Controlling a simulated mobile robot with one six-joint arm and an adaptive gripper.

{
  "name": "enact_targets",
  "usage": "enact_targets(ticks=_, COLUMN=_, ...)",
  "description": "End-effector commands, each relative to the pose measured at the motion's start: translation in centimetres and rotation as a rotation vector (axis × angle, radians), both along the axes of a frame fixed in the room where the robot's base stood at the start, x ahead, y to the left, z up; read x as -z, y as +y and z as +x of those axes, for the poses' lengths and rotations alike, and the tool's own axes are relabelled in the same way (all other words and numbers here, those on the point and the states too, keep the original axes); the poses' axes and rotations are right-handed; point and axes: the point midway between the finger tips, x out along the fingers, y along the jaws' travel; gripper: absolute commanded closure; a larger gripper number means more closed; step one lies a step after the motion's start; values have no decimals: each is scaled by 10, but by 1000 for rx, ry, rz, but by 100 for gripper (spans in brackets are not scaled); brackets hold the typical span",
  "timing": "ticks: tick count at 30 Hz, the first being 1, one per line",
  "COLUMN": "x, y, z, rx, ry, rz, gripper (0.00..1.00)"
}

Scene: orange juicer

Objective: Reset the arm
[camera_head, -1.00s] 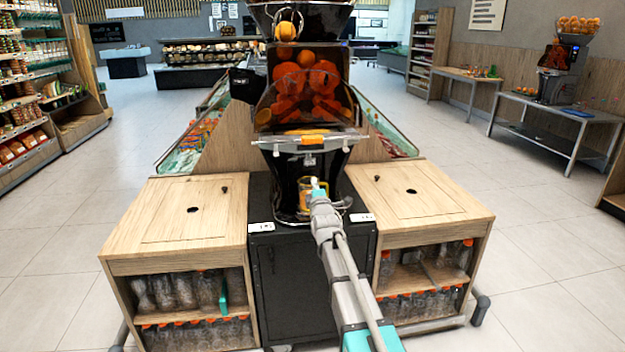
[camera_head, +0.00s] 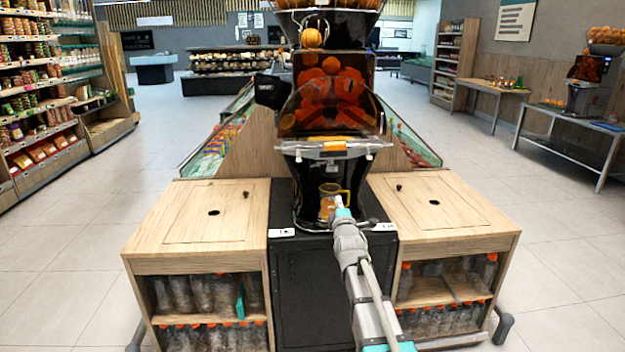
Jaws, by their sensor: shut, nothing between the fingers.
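My arm reaches forward from the bottom right of the picture. My gripper (camera_head: 340,204), small at the arm's end, is shut and empty. It is just in front of a yellow-orange mug (camera_head: 328,198) and overlaps its lower right side in the picture. I cannot tell whether it touches the mug. The mug stands upright under the outlet of the black orange juicer (camera_head: 325,168), its handle to the right. Oranges show behind the juicer's clear front cover.
The juicer stands on a black cabinet (camera_head: 300,290). Wooden counters with bottle shelves flank it on the left (camera_head: 165,232) and right (camera_head: 450,215). A metal table (camera_head: 570,138) with another juicer stands at the right. Tiled floor is open on both sides.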

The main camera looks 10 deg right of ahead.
Motion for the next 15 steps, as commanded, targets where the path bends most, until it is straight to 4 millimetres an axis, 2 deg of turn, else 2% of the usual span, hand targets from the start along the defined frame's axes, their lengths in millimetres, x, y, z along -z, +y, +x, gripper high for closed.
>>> enact_targets(ticks=8, x=37, y=0, z=-17, rx=-20, ry=198, rz=170, gripper=100)
enact_targets(ticks=15, x=89, y=1, z=-51, rx=10, ry=477, rz=425, gripper=100)
